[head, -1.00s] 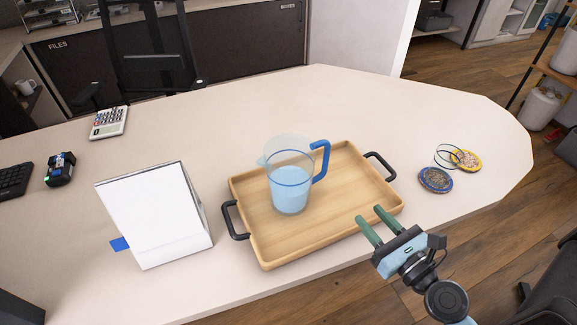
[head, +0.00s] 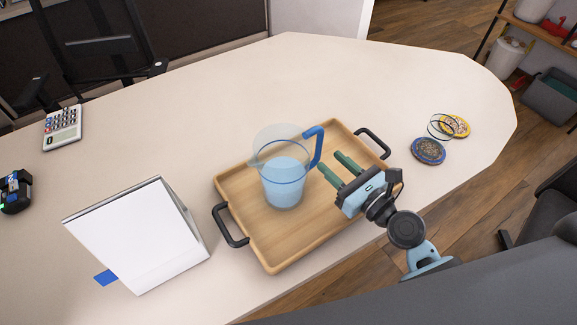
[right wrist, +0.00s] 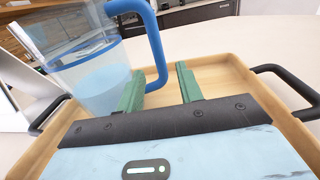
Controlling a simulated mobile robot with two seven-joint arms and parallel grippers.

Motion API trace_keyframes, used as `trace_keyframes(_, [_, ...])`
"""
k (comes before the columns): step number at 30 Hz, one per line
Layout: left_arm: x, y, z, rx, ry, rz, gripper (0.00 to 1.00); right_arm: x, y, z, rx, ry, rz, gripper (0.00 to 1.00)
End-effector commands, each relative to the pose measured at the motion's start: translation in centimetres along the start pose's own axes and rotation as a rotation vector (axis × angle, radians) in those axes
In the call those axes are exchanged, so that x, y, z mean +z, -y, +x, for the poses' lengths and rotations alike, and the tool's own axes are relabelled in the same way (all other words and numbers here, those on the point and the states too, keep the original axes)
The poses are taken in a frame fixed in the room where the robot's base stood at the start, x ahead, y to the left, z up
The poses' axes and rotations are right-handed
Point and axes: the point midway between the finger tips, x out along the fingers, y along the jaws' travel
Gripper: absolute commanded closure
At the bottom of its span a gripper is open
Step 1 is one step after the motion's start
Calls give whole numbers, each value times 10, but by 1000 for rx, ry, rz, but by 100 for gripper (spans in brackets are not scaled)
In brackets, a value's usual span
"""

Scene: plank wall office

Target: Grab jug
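The clear jug (head: 284,188) has a blue rim band, a blue handle and light blue liquid inside. It stands upright on the wooden tray (head: 279,248). Its handle (head: 318,148) points right, towards my right gripper (head: 331,163). That gripper is open above the right part of the tray, its green fingers close to the handle. In the right wrist view the jug (right wrist: 98,78) is at the upper left. The handle (right wrist: 156,45) appears between the two fingertips, and I cannot tell whether it is touched. My left gripper is not in view.
A white box-like stand (head: 130,235) is left of the tray. Blue and yellow coasters (head: 429,151) with a clear ring lie to the right. A calculator (head: 62,128) lies at the far left. The table behind the tray is clear. The tray has black side handles (head: 372,143).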

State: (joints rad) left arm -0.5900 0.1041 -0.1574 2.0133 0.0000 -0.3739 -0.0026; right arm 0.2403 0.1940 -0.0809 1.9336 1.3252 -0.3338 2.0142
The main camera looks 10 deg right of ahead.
Motion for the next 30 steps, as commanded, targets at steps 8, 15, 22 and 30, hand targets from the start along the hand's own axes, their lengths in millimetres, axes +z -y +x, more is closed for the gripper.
trace_keyframes(8, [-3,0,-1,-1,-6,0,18,0,0,13,0,1,-1,64])
trace_keyframes(15, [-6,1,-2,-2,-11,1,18,-1,0,46,1,1,-1,64])
trace_keyframes(22, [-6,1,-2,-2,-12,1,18,-2,0,58,0,-1,-1,64])
trace_keyframes(30, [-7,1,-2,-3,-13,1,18,-2,0,58,0,-1,-1,78])
